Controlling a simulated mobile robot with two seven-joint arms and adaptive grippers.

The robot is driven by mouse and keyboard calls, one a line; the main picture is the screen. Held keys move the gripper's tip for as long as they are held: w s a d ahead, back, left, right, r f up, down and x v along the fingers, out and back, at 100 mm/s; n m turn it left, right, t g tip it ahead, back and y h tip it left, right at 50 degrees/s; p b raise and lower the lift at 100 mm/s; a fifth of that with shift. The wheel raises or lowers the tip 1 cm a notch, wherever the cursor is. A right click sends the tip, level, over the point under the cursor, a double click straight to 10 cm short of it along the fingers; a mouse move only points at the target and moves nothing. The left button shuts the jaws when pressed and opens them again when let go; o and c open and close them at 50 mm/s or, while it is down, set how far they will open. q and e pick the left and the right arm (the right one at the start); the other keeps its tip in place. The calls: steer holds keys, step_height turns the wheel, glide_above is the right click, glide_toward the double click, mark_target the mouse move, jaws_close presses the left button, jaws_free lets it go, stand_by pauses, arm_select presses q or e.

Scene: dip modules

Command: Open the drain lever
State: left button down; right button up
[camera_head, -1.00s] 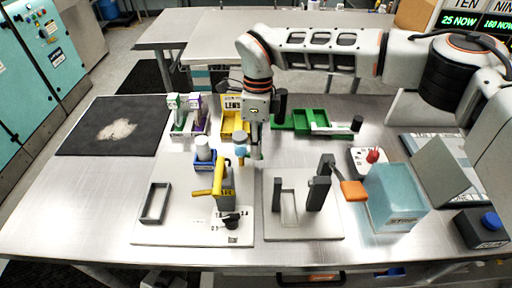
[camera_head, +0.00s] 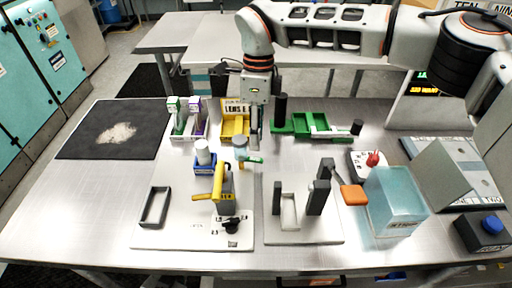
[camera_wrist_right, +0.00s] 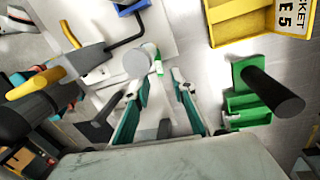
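No label marks a drain lever that I can read. A small round grey fitting (camera_head: 240,143) with a short green handle (camera_head: 253,161) stands at the white panel's back edge; its grey top (camera_wrist_right: 136,64) and green handle (camera_wrist_right: 158,62) show in the right wrist view. A yellow lever (camera_head: 217,182) sits on a grey block in front of it. My right gripper (camera_head: 255,145) points down just behind and right of the grey fitting. My left gripper is out of view.
An orange paddle (camera_head: 353,196) sits beside a translucent blue box (camera_head: 395,200) at right. A yellow bin (camera_head: 234,124) and green tray (camera_head: 303,122) lie behind. Dark posts (camera_head: 315,197) rise from the right panel. The table's left front is clear.

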step_height(320, 180, up, 6)
steer(key=w, duration=0.1)
steer(key=shift+r, duration=0.25)
stand_by(0.4)
